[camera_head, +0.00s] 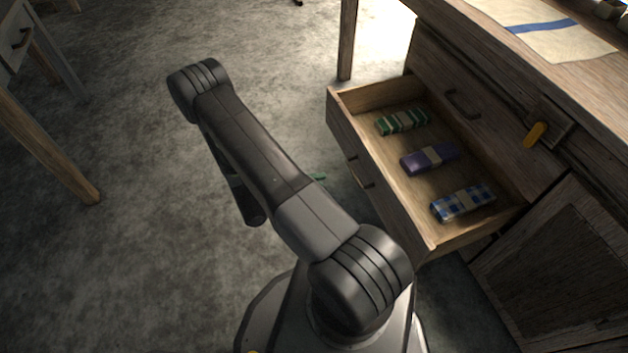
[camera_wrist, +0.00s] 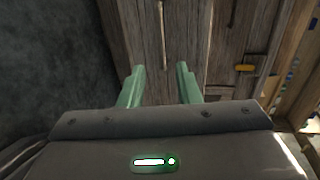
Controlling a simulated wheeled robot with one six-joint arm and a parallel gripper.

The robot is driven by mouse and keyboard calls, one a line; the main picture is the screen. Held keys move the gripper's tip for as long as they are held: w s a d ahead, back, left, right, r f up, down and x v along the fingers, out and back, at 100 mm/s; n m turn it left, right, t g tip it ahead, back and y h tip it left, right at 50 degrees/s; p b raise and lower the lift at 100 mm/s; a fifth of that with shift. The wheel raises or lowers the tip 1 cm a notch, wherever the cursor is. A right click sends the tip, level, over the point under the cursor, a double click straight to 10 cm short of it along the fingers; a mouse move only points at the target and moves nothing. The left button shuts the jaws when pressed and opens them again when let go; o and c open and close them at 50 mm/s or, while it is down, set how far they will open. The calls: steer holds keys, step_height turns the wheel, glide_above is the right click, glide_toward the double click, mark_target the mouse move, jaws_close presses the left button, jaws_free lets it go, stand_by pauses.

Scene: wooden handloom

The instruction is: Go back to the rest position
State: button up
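My gripper (camera_wrist: 157,88) shows in the wrist view with its two green fingers spread apart and nothing between them. In the head view my arm hides most of it; only a small green finger part (camera_head: 317,177) shows beside the arm, left of the open drawer (camera_head: 432,247). My arm is folded over the grey floor. The drawer is pulled out of the wooden cabinet and holds a green-and-white bundle (camera_head: 402,122), a purple bundle (camera_head: 430,159) and a blue checked bundle (camera_head: 462,203), lying apart in a row.
A closed drawer with a dark handle (camera_head: 462,103) and a yellow-orange piece (camera_head: 535,134) are on the cabinet front. A cloth with a blue stripe (camera_head: 545,27) lies on top. A wooden table leg (camera_head: 45,150) stands at left. The floor (camera_head: 130,245) between is clear.

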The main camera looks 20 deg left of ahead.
mark_target(354, 173)
steer(key=shift+s+a, duration=0.15)
stand_by(0.5)
steer(key=b+x, duration=0.2)
steer(key=x, duration=1.1)
steer(key=shift+w+d, duration=0.25)
steer(key=shift+d, duration=0.1)
